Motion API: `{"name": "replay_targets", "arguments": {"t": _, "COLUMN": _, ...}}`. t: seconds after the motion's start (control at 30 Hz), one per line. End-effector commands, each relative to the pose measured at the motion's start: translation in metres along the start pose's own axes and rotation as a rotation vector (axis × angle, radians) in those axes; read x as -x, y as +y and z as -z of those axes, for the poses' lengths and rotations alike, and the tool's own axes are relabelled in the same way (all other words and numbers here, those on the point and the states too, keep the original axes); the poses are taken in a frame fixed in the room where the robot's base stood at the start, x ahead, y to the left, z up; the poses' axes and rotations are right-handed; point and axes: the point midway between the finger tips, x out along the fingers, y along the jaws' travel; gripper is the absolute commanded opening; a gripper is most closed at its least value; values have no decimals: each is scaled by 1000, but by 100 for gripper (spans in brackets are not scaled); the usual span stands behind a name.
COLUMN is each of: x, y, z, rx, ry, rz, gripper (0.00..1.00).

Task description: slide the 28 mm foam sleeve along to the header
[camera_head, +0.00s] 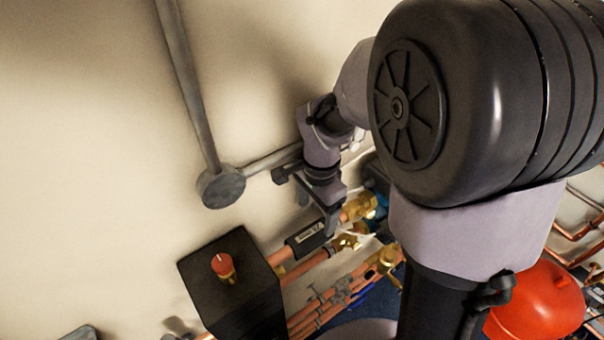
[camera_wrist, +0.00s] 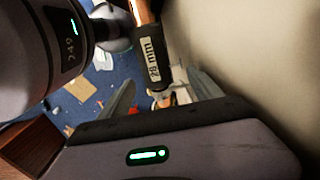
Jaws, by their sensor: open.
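The 28 mm foam sleeve (camera_head: 308,238) is a short black tube with a pale label, around a copper pipe that runs along the wall. In the wrist view the sleeve (camera_wrist: 150,70) shows its "28 mm" label, with bare copper (camera_wrist: 143,12) above it. My gripper (camera_head: 318,210) is open and close above the sleeve in the head view. In the wrist view its two grey fingers (camera_wrist: 161,92) stand on either side of the sleeve's lower end. I cannot tell whether they touch it. Which part is the header is not clear.
Several copper pipes (camera_head: 325,300) run below. A red tank (camera_head: 537,305) is at lower right. A grey conduit box (camera_head: 221,186) is on the wall.

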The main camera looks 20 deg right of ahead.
Motion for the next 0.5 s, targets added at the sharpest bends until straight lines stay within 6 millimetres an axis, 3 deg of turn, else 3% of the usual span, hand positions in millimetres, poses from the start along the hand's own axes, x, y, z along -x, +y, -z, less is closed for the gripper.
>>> {"name": "replay_targets", "arguments": {"t": 0.23, "x": -51, "y": 1, "z": -1, "rx": 0, "ry": -3, "rz": -4, "gripper": 75}}
{"name": "replay_targets", "arguments": {"t": 0.5, "x": -67, "y": 1, "z": 0, "rx": 2, "ry": -1, "rz": 0, "gripper": 75}}
